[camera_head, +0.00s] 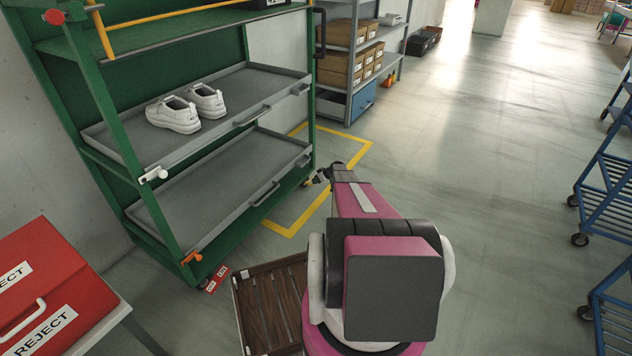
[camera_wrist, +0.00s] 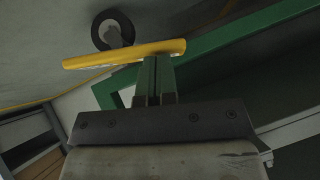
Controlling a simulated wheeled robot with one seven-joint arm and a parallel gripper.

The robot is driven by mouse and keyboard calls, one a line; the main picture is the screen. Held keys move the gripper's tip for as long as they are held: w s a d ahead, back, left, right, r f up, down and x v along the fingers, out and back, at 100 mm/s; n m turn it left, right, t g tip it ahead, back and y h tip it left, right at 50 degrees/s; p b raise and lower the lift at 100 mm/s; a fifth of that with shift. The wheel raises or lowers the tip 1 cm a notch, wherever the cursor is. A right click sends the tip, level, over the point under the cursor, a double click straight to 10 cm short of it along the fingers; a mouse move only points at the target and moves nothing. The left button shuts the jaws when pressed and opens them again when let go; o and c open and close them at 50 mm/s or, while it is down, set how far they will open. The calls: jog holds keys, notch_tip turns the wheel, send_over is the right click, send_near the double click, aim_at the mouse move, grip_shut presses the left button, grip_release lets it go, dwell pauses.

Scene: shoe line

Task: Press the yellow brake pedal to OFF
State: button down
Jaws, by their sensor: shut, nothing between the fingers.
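The yellow brake pedal (camera_wrist: 90,61) is a long bar across the upper part of the wrist view, beside a dark caster wheel (camera_wrist: 113,30). My gripper (camera_wrist: 154,66) is shut and empty, and its fingertips reach up to the bar's lower edge. I cannot tell whether they touch it. In the head view my gripper (camera_head: 317,178) is low, by the near right corner post of the green rack (camera_head: 116,120). The pedal's ON or OFF marking is not readable.
The rack holds grey trays (camera_head: 230,172), with white shoes (camera_head: 188,108) on one. An orange lever (camera_head: 192,258) and red tags (camera_head: 216,279) are at its front left foot. A brown slatted crate (camera_head: 268,302) lies below, and a red REJECT box (camera_head: 45,285) stands left.

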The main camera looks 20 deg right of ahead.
jog(key=a+f+n+t+h, duration=0.1)
jog(key=s+f+n+t+h, duration=0.1)
jog(key=h, duration=0.1)
jog(key=shift+s+a+f+t+h, duration=0.1)
jog(key=shift+s+a+t+h, duration=0.1)
jog(key=shift+a+t+h, duration=0.15)
dwell(0.3)
jog(key=shift+a+f, duration=0.1)
jog(key=shift+f, duration=0.05)
dwell(0.5)
